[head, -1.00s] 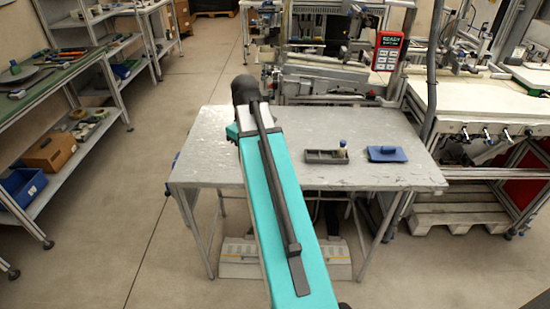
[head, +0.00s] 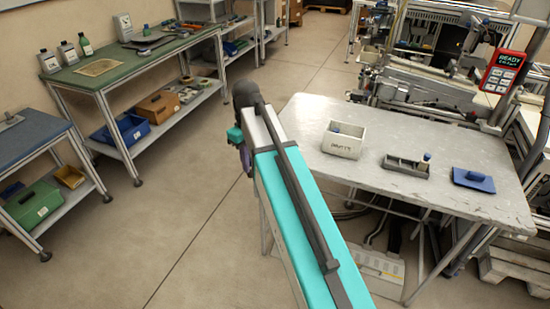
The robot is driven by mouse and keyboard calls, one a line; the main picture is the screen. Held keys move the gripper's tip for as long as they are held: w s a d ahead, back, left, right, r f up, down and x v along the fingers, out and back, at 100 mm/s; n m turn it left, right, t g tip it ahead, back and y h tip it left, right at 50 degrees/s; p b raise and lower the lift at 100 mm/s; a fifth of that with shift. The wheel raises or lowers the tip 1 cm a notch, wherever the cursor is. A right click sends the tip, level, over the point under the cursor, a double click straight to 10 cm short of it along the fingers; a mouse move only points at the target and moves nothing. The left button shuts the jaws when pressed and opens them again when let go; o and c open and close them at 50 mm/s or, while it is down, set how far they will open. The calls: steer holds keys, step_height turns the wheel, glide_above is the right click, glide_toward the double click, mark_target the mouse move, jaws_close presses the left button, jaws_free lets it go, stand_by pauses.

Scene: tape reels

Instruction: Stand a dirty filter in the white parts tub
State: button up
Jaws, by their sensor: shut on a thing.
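The white parts tub (head: 343,146), with dark lettering on its front, stands on the grey table just right of my arm. I cannot make out a dirty filter anywhere in view.
A green bench (head: 135,62) with bottles and a tan mat (head: 97,67) stands at the left. Open floor lies between bench and table.

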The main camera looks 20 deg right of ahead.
steer(key=a, duration=0.3)
steer(key=shift+a+f+n, duration=0.2)
steer(key=shift+n, duration=0.1)
steer(key=shift+a, duration=0.1)
